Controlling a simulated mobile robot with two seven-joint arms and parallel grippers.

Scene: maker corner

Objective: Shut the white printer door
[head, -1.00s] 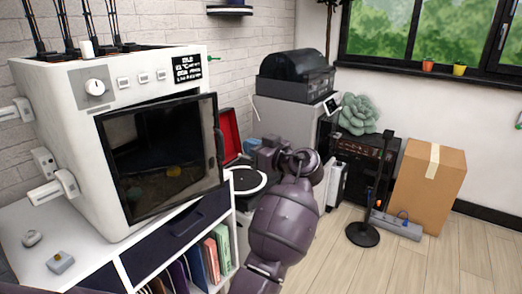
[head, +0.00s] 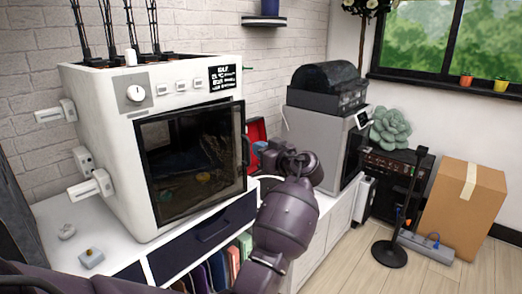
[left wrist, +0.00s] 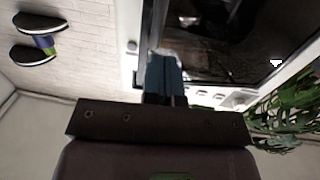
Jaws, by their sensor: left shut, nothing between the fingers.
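The white printer (head: 105,150) stands on a white cabinet at the left of the head view. Its dark-framed glass door (head: 192,165) stands slightly ajar, its free edge and handle (head: 246,150) at the right. My left gripper (head: 262,150) is just right of that edge; its fingertips are hard to make out there. In the left wrist view the fingers (left wrist: 165,78) are shut and empty, close beside the door's edge and dark glass (left wrist: 215,40). I cannot tell whether they touch it. My right gripper is not in view.
The white cabinet (head: 125,258) holds books below the printer. A grey machine with a black lid (head: 325,90) stands behind my left arm. A cardboard box (head: 462,210) and a black stand (head: 390,253) are on the floor at the right.

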